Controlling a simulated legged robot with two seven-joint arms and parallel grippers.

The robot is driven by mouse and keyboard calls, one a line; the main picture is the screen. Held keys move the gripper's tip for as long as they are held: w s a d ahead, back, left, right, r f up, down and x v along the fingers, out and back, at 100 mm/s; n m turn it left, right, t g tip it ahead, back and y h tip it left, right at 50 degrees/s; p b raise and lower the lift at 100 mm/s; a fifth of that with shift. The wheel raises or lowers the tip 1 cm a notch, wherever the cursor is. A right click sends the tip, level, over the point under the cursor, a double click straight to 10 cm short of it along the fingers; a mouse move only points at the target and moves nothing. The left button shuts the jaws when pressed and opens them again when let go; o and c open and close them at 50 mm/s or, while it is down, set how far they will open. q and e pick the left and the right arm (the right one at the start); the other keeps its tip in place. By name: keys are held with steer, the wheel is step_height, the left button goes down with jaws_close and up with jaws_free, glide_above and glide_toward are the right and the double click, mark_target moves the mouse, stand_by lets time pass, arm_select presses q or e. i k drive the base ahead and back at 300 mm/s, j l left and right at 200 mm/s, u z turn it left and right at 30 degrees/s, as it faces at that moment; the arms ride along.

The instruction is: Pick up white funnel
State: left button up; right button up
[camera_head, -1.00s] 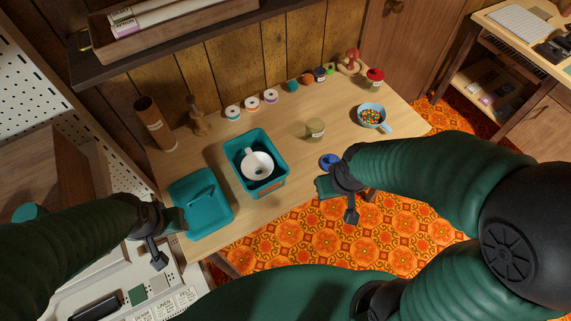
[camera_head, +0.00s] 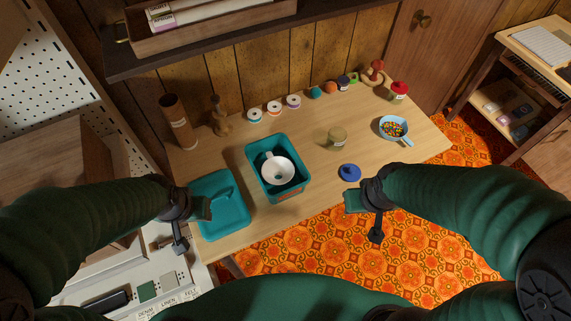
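My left gripper (camera_head: 201,208) is over the left part of the teal lid (camera_head: 224,219), left of the bin. My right gripper (camera_head: 356,202) is at the table's front edge, right of the bin and below a blue round lid (camera_head: 349,173). Both grippers are apart from the funnel. Their finger gaps do not show clearly.
A jar (camera_head: 337,138) and a blue pan of colourful beads (camera_head: 394,129) stand to the right. Thread spools (camera_head: 274,108), a wooden stand (camera_head: 221,118) and a brown tube (camera_head: 179,124) line the back. A shelf (camera_head: 240,40) overhangs the rear. Table right of the bin is mostly clear.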

mark_target(273, 167)
steer(key=i+l, duration=0.15)
steer(key=l, duration=0.15)
steer(key=i+l+u, duration=0.15)
steer(key=i+l, duration=0.15)
steer(key=l, duration=0.3)
steer(key=u, duration=1.95)
